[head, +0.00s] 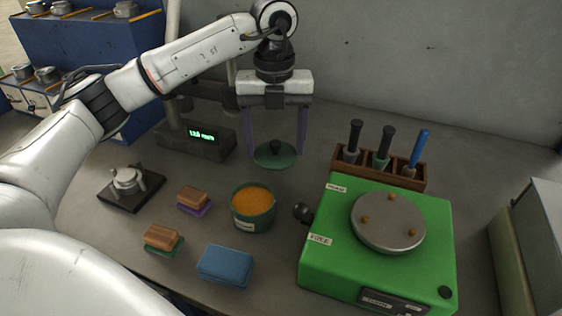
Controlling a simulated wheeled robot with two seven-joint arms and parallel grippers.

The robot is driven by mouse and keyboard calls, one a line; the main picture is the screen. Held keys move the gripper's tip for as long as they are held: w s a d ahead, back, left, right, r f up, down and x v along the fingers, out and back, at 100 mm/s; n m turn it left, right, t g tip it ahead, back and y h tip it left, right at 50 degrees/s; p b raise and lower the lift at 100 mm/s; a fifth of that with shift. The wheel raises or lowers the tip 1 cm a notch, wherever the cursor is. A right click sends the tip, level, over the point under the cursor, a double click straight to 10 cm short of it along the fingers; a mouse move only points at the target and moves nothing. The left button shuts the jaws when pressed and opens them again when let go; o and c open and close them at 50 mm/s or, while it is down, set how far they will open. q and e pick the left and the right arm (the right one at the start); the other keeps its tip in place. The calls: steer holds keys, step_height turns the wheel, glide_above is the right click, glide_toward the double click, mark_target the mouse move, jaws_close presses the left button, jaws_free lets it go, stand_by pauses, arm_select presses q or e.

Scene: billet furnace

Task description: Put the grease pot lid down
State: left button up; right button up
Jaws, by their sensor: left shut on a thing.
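The grease pot lid (265,158) is a green disc with a dark knob on top. My left gripper (275,153) points straight down over it, its two long purple fingers shut on opposite sides of the lid. The lid is level, behind the pot; I cannot tell whether it touches the table or hangs just above it. The grease pot (254,224) is a green tub, open at the top, full of orange grease, in front of the lid. My right gripper is not in view.
A green machine (330,260) with a round plate stands at right, a wooden rack (385,172) of handled tools behind it. A display box (195,142) stands left of the lid. Brushes (162,237) and a blue block (225,264) lie in front.

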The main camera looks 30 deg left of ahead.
mark_target(276, 156)
arm_select(q)
steer(key=shift+f, duration=3)
steer(key=shift+f, duration=0.15)
steer(key=o, duration=1.1)
steer(key=shift+c, duration=0.2)
step_height(276, 156, up, 12)
steer(key=shift+r, duration=0.2)
steer(key=shift+f, duration=0.1)
